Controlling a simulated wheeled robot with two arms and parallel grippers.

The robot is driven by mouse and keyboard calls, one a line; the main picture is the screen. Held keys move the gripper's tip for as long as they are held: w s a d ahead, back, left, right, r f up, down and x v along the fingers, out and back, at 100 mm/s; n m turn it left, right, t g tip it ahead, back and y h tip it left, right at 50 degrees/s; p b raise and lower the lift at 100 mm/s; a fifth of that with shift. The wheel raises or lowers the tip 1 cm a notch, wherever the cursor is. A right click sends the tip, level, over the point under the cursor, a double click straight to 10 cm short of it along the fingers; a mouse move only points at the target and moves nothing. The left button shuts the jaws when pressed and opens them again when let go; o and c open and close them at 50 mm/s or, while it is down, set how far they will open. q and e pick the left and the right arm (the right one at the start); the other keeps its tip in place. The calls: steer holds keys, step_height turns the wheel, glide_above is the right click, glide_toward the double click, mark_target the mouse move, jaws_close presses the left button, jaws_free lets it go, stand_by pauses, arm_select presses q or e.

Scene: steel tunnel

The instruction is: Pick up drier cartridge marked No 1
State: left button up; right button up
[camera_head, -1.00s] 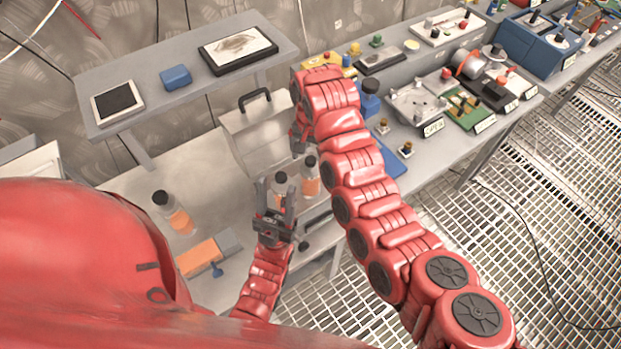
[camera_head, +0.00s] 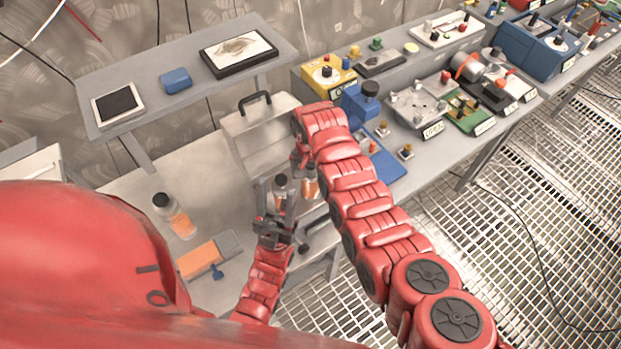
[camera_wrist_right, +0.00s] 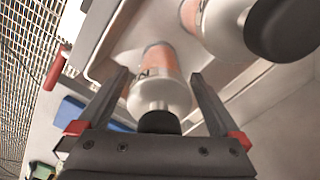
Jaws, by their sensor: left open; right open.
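Three clear cartridges with dark caps and orange bands are in the head view. A second (camera_head: 281,187) is by my left gripper (camera_head: 276,200), which is open, fingers pointing away. A third (camera_head: 310,184) is partly hidden beside my right arm. My right gripper (camera_wrist_right: 158,80) is open in the wrist view, its fingers on either side of a cartridge (camera_wrist_right: 160,98), cap toward the palm. Part of a black mark shows on its band, but I cannot read the number. Another capped cartridge (camera_wrist_right: 225,25) is close by at upper right.
A grey case with a black handle (camera_head: 257,122) stands behind the cartridges. An orange and grey block (camera_head: 205,254) lies at the bench front. A raised shelf (camera_head: 150,97) holds a tablet, blue box and framed picture. Several devices crowd the right bench, including a blue one (camera_head: 361,103).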

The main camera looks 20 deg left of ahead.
steer(key=shift+f, duration=0.15)
steer(key=shift+c, duration=0.2)
jaws_close()
stand_by(0.3)
